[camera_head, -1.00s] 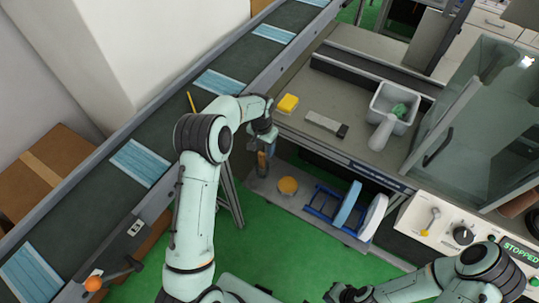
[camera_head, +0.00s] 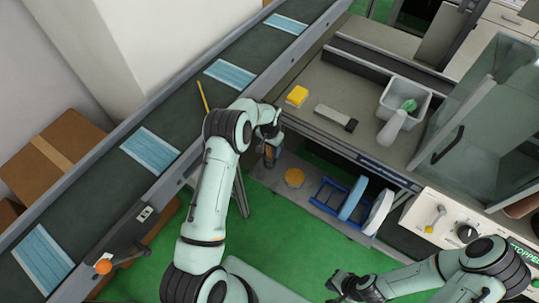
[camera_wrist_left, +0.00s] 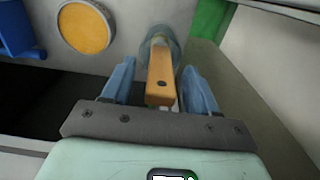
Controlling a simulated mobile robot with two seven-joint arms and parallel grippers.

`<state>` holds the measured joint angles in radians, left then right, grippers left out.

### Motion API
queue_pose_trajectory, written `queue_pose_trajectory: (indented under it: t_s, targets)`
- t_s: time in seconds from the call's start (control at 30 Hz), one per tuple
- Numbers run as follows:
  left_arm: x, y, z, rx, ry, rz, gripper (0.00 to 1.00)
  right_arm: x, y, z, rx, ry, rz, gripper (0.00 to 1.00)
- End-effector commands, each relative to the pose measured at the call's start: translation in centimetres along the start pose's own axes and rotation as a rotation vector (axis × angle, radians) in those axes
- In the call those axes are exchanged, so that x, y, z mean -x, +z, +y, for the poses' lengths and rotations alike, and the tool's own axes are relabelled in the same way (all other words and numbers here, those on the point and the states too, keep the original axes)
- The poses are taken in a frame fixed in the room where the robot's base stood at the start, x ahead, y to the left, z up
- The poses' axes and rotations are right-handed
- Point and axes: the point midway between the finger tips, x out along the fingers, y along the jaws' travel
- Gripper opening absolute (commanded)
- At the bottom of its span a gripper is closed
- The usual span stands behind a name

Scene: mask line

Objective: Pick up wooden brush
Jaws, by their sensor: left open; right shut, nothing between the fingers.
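The wooden brush (camera_wrist_left: 162,82) shows in the left wrist view as an orange-brown handle with a dark hole near its end. Its far end meets a round, clear, glass-like shape; I cannot tell how they join. My left gripper (camera_wrist_left: 158,68) is open, with one blue finger on each side of the handle and visible gaps between. In the head view my left gripper (camera_head: 268,141) is over the lower shelf, with the brush (camera_head: 269,154) just below it, partly hidden. My right gripper (camera_head: 345,285) is shut and empty at the bottom, away from the brush.
On the lower shelf (camera_head: 320,213) are a round orange disc (camera_head: 294,177) and a blue rack (camera_head: 331,197) with discs. The worktop (camera_head: 345,82) above holds a yellow sponge (camera_head: 297,96) and a grey bin (camera_head: 421,93). A conveyor (camera_head: 185,120) with blue masks runs along the left.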

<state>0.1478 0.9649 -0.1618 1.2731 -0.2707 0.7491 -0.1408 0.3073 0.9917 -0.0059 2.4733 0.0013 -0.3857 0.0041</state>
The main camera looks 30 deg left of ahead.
Motion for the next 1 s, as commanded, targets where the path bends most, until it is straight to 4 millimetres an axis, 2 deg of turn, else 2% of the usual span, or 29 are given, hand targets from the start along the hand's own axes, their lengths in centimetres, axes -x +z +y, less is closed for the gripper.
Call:
queue_pose_trajectory:
  t_s: [0.1, 0.33, 0.37, 0.5, 0.53, 0.83, 1.0]
  targets:
    - [-1.0, 0.0, 0.0, 0.001, 0.000, 0.000, 0.58, 0.2, -0.2, -0.1, 0.001, -0.001, 0.002, 0.00]
    - [-1.2, 0.0, 0.0, 0.001, 0.000, 0.000, 0.58, 0.1, -0.1, -0.1, 0.001, -0.001, 0.002, 0.00]
    - [-1.2, 0.0, 0.0, 0.001, 0.000, 0.000, 0.52, 0.1, -0.1, -0.1, 0.001, -0.001, 0.002, 0.00]
    - [-1.2, 0.0, 0.0, 0.001, 0.000, 0.000, 0.06, 0.1, -0.1, -0.1, 0.001, -0.001, 0.002, 0.00]
    - [-1.2, 0.0, 0.0, 0.001, 0.000, 0.000, 0.00, 0.1, -0.1, -0.1, 0.001, -0.001, 0.002, 0.00]
    - [-1.1, 0.0, 0.0, 0.001, 0.000, 0.000, 0.00, 0.1, -0.1, -0.1, 0.001, -0.001, 0.001, 0.00]
    - [-0.1, 0.0, 0.0, 0.000, 0.000, 0.001, 0.00, 0.0, 0.0, 0.0, 0.000, 0.000, 0.000, 0.00]
